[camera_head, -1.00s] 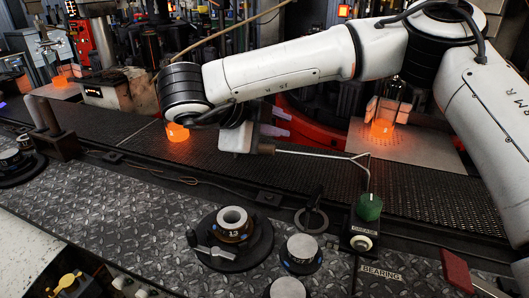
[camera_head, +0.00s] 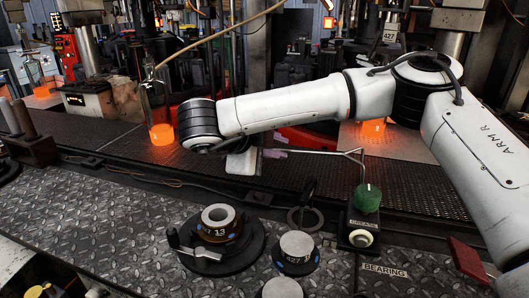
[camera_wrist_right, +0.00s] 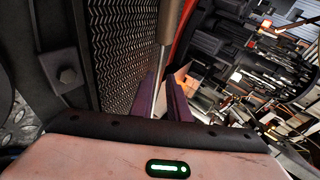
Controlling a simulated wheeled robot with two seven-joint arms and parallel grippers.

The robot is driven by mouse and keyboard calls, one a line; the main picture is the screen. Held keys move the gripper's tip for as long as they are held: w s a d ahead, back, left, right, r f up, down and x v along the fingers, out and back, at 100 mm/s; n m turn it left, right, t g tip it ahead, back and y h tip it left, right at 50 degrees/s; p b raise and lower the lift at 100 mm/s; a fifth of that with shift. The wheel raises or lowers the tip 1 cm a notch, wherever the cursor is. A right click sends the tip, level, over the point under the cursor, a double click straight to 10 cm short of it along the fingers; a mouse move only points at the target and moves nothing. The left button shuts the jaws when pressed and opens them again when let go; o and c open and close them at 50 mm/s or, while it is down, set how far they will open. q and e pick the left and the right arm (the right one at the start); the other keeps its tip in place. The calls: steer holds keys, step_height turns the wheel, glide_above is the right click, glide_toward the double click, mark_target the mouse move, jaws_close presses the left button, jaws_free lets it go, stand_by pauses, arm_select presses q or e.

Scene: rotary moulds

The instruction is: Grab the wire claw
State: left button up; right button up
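The wire claw (camera_head: 318,152) is a thin metal rod with a forked bend at its right end. My left gripper is out of view.
Another orange glow (camera_head: 373,128) is behind my forearm. A round mould marked 13 (camera_head: 216,232) and grey-topped cylinders (camera_head: 297,245) stand on the checker-plate bench in front.

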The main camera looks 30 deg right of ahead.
mark_target(283, 150)
steer(key=x, duration=0.5)
steer(key=shift+w+a+f, duration=0.2)
steer(key=shift+w+a, duration=0.1)
jaws_close()
